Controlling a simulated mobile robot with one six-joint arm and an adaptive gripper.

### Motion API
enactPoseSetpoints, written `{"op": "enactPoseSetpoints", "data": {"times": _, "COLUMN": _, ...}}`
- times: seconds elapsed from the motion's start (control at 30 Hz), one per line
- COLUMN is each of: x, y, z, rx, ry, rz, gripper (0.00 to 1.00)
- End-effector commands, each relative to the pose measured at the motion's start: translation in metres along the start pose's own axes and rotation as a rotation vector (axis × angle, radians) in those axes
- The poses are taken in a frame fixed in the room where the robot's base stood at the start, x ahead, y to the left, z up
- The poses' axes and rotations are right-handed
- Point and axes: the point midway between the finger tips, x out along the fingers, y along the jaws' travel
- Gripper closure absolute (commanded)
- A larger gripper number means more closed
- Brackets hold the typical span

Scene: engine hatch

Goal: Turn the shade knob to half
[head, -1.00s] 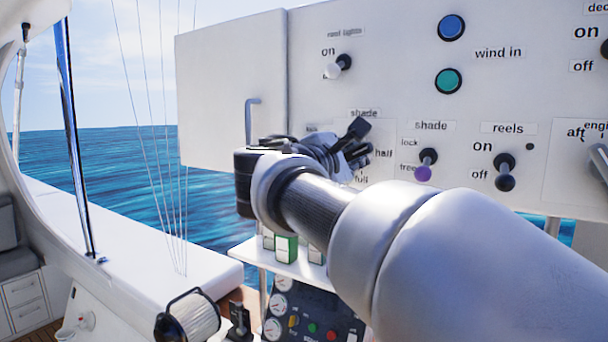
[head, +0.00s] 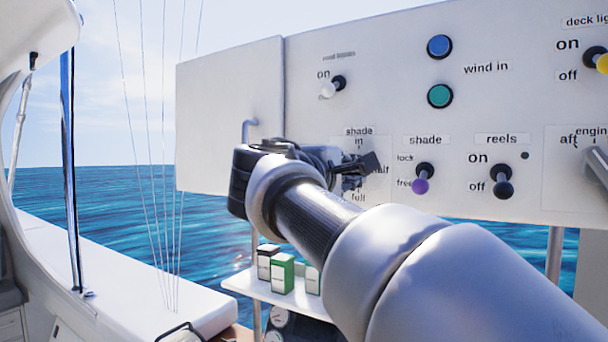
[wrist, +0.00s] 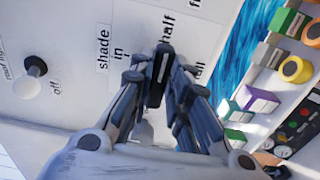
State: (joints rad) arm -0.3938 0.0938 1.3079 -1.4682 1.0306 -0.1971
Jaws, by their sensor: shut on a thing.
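The black shade knob (wrist: 162,66) is between my gripper's fingers in the wrist view, with a pale mark on its tip. Its tip lies just beside the word "half". In the head view the knob's dark end (head: 371,162) points right and slightly up, partly covering the "half" label. My gripper (wrist: 160,84) is shut on the knob at the panel. The labels "in" and "full" stay readable in the head view, above and below the knob. My wrist and fingers hide the knob's base.
On the white panel (head: 230,100), the purple-tipped shade lock switch (head: 422,180) and the reels switch (head: 502,182) stand right of the knob. A white-tipped switch (head: 330,88) is above. A shelf (head: 240,283) with small boxes (head: 281,273) is below.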

Motion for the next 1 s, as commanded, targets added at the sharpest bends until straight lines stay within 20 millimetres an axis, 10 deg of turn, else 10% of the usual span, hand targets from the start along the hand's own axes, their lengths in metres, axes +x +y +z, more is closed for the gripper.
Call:
{"op": "enactPoseSetpoints", "data": {"times": 0.27, "x": 0.0001, "y": -0.0005, "z": -0.0002, "rx": 0.0, "ry": 0.0, "rz": -0.001, "gripper": 1.0}}
{"op": "enactPoseSetpoints", "data": {"times": 0.3, "x": 0.0001, "y": -0.0005, "z": -0.0001, "rx": 0.0, "ry": 0.0, "rz": -0.001, "gripper": 0.82}}
{"op": "enactPoseSetpoints", "data": {"times": 0.6, "x": 0.0, "y": -0.0002, "z": 0.0, "rx": 0.0, "ry": 0.0, "rz": 0.0, "gripper": 0.63}}
{"op": "enactPoseSetpoints", "data": {"times": 1.0, "x": -0.0084, "y": 0.0007, "z": -0.0002, "rx": 0.0, "ry": 0.001, "rz": 0.0, "gripper": 0.63}}
